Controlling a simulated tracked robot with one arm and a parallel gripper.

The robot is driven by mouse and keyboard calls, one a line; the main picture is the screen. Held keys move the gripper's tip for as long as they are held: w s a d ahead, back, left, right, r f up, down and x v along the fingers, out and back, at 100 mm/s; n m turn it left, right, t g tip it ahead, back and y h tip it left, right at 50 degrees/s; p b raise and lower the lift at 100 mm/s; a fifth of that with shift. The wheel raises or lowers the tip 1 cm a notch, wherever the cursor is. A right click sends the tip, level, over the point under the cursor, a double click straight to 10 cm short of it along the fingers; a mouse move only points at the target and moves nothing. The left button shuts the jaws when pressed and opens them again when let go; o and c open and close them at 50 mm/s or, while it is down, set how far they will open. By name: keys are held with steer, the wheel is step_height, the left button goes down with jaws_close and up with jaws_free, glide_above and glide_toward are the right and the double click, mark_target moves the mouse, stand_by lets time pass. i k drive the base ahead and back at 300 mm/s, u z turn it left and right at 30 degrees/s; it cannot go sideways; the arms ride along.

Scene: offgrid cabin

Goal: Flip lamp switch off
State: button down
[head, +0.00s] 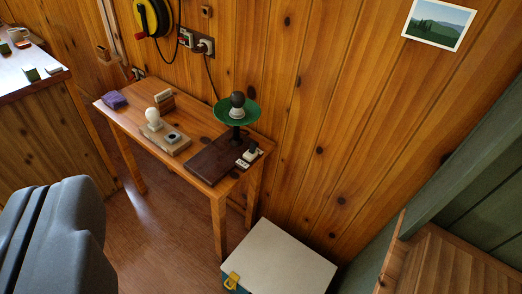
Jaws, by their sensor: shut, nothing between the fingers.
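A lamp with a green dish shade (248,114) and a dark round top stands on a dark wooden base (208,158) on a small wooden table (121,115). A switch with a pale plate and dark lever (250,155) sits on the right end of that base. A white bulb (153,116) stands on a lighter wooden block with a dark round knob (173,138) to the left. I cannot tell either switch's position. My grey gripper (60,205) fills the lower left, shut and empty, well apart from the table and lamp.
A purple cloth (114,100) and a small wooden holder (164,98) are on the table. A pale-topped box (278,260) stands on the floor to the right. Wooden furniture (440,265) is at lower right, a counter (40,125) at left. Bare floor shows before the table.

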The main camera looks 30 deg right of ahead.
mark_target(253, 146)
steer(key=z, duration=0.1)
steer(key=i, duration=0.95)
steer(key=u, duration=0.1)
